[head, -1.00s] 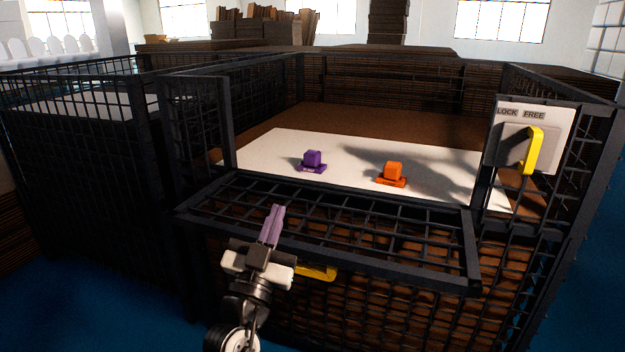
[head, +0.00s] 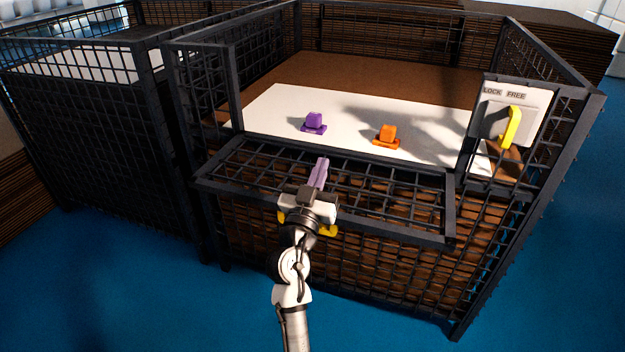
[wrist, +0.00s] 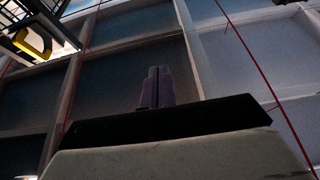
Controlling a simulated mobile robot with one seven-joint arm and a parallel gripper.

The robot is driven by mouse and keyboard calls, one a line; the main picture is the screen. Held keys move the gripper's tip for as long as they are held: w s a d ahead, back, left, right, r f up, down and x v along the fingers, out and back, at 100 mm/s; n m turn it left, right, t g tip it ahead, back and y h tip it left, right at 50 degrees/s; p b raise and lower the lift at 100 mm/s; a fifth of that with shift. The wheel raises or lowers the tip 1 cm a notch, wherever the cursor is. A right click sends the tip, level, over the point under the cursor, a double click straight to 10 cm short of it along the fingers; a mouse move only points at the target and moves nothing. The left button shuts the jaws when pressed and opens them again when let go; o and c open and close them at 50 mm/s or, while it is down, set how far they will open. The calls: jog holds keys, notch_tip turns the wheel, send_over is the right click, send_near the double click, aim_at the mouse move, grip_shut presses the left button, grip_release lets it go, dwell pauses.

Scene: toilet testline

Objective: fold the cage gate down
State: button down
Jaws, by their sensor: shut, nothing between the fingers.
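The cage gate (head: 446,216) is a dark mesh panel in the head view. It juts outward from the cage front, lowered to somewhere near level, with its outer edge towards me. A yellow handle (head: 328,231) on it is partly hidden behind my gripper (head: 321,167). My gripper is shut and empty, its purple fingers overlapping the gate in the picture; I cannot tell whether they touch it. The wrist view shows the shut fingers (wrist: 157,88) against a panelled background, with a yellow handle (wrist: 33,43) on dark bars at upper left.
A purple block (head: 314,123) and an orange block (head: 387,137) stand on the white sheet (head: 270,105) inside the cage. A LOCK/FREE plate with a yellow lever (head: 511,127), under FREE, is at the right. Another cage (head: 90,130) adjoins on the left. Blue floor (head: 130,300) is clear in front.

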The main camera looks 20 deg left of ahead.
jog(key=shift+w+f+b, duration=0.2)
jog(key=shift+f+b, duration=0.05)
jog(key=shift+f, duration=0.75)
jog(key=shift+w+f+b, duration=0.15)
jog(key=shift+f+b, duration=0.05)
jog(key=shift+f, duration=0.75)
